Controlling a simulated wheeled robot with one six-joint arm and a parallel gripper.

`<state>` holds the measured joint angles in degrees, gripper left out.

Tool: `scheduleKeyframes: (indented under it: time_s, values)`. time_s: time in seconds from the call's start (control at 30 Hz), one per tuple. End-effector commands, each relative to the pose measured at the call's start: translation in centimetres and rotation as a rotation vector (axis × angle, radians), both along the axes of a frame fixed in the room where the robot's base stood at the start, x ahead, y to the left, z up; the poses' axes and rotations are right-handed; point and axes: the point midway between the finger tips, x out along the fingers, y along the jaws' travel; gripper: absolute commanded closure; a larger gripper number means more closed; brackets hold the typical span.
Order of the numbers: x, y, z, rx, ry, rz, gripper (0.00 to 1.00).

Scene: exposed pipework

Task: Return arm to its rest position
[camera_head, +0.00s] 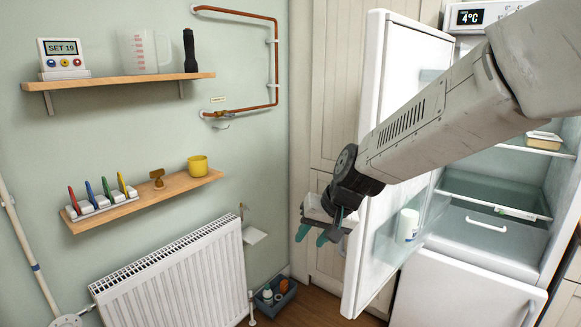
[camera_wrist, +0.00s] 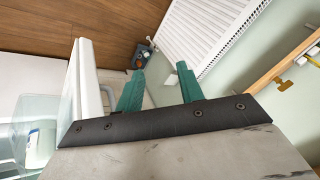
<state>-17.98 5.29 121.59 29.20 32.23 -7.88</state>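My gripper (camera_head: 312,236) hangs at the end of my arm, left of the open fridge door (camera_head: 385,110), pointing down and to the left. In the wrist view its two teal fingers (camera_wrist: 160,72) stand apart with a clear gap and hold nothing that I can see. My arm reaches in from the upper right, in front of the fridge door and part of the fridge interior.
The fridge door edge (camera_wrist: 87,85) is close to the left finger in the wrist view. A white jar (camera_head: 407,225) stands in the door. A radiator (camera_head: 175,275), two wall shelves and copper pipework (camera_head: 276,60) are left. A dark bin (camera_head: 272,298) sits on the floor.

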Motion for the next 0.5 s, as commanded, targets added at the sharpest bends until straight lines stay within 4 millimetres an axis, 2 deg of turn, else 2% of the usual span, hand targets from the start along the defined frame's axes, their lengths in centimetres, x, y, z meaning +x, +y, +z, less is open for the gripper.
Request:
scheduleKeyframes:
  time_s: [0.03,0.2,0.4,0.5]
  values:
    - [-2.5,-1.7,0.7,-0.023,0.039,0.019,0.62]
    - [-11.1,-7.4,2.0,-0.131,0.190,0.069,0.62]
    - [-20.1,-13.8,3.2,-0.261,0.317,0.073,0.62]
    - [-24.0,-16.5,3.6,-0.320,0.351,0.060,0.62]
